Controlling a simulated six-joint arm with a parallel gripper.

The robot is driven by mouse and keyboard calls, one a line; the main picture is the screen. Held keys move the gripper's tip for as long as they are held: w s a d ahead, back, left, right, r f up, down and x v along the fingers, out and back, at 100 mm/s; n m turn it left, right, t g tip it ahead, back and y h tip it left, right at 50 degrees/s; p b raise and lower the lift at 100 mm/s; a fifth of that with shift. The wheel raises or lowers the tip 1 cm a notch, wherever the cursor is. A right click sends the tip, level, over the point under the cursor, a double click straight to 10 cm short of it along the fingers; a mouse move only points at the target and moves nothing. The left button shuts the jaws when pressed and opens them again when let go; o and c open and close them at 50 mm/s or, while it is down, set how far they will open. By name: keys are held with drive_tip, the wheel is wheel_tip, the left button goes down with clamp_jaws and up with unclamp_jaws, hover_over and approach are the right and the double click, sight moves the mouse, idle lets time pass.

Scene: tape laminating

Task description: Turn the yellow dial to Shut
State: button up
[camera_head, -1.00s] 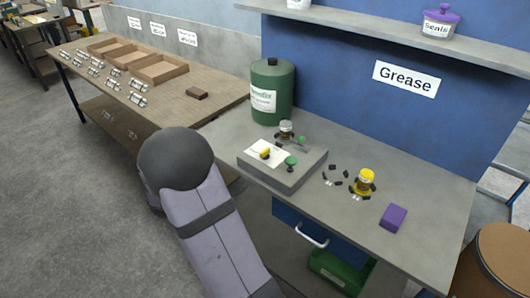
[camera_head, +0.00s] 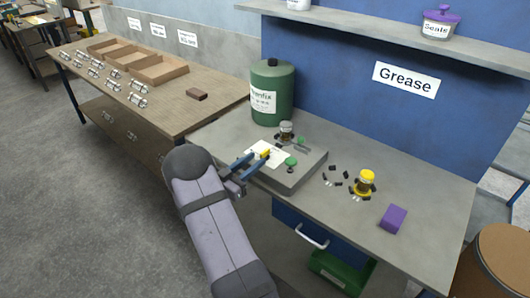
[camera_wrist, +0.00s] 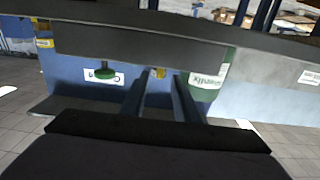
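The yellow dial (camera_head: 265,154) sits on the white label plate (camera_head: 276,159) on top of the grey box (camera_head: 296,180). My gripper (camera_head: 259,157) is open, with its two blue fingers reaching over the box's left edge towards the dial. In the wrist view the yellow dial (camera_wrist: 160,74) shows between the spread fingertips. I cannot tell whether the fingers touch it. The plate's lettering and the dial's marked setting are too small to read.
A green knob (camera_head: 291,161) sits just right of the plate, and a grey-topped fitting (camera_head: 286,130) stands behind. A green canister (camera_head: 271,92) stands at the back left. Small dark parts, a yellow-capped jar (camera_head: 366,181) and a purple block (camera_head: 393,218) lie to the right.

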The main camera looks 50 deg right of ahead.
sight(261, 156)
drive_tip(key=shift+d+p, duration=0.65)
drive_tip(key=shift+d, duration=2.6)
drive_tip(key=shift+c, duration=0.3)
clamp_jaws()
